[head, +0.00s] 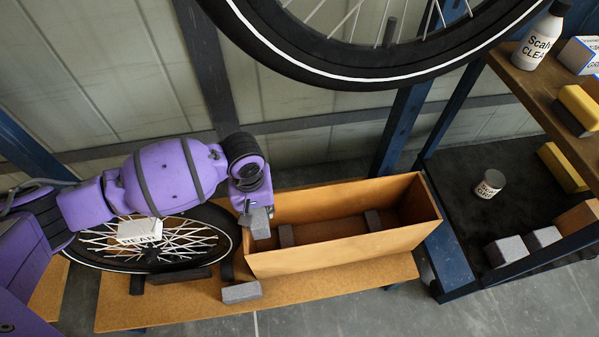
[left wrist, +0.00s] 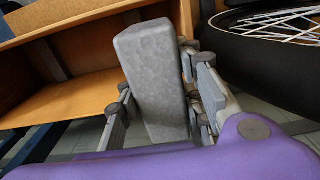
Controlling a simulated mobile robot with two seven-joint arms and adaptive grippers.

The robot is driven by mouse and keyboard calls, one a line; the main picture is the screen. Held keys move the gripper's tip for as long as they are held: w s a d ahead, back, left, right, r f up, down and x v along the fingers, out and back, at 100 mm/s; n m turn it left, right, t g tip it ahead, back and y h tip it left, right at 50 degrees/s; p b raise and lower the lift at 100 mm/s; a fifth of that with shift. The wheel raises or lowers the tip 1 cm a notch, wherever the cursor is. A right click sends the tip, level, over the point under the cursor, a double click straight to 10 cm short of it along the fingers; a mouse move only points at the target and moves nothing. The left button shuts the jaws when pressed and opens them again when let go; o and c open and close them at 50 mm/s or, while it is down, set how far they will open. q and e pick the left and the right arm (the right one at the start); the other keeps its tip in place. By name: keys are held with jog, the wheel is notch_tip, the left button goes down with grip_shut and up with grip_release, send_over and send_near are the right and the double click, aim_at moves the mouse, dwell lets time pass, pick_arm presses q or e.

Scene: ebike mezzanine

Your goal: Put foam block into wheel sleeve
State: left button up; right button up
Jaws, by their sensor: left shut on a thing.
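A long, open-topped orange-brown box, which looks like the wheel sleeve (head: 330,248), stands on a bench. Two dark grey blocks show inside it, a left one (head: 286,236) and a right one (head: 373,220). My left gripper (head: 254,208) is shut on a grey foam block (head: 260,223) at the box's left end. In the left wrist view the held foam block (left wrist: 152,75) stands between the fingers, and the box (left wrist: 75,105) is behind it to the left. I cannot tell whether the block touches the box. Another grey block (head: 241,292) lies on the bench in front. My right gripper is out of view.
A spoked wheel (head: 190,262) with a white label (head: 140,231) lies left of the box, partly under my arm. Another wheel (head: 375,75) hangs above. At right, a shelf unit (head: 515,85) holds bottles, yellow-topped blocks and grey blocks.

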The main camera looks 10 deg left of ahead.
pick_arm(q)
jog(key=shift+s+f+b, duration=0.1)
jog(key=shift+f+b, duration=0.65)
jog(key=shift+f, duration=0.15)
jog(key=shift+f+b, duration=0.9)
jog(key=shift+f, duration=2)
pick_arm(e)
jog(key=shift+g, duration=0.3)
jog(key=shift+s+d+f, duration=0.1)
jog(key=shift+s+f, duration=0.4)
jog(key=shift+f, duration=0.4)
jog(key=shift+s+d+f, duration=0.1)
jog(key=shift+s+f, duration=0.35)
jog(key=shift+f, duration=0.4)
pick_arm(q)
jog(key=o, duration=1.1)
jog(key=shift+o, duration=0.3)
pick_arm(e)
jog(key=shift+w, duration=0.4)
pick_arm(q)
jog(key=shift+a, duration=0.1)
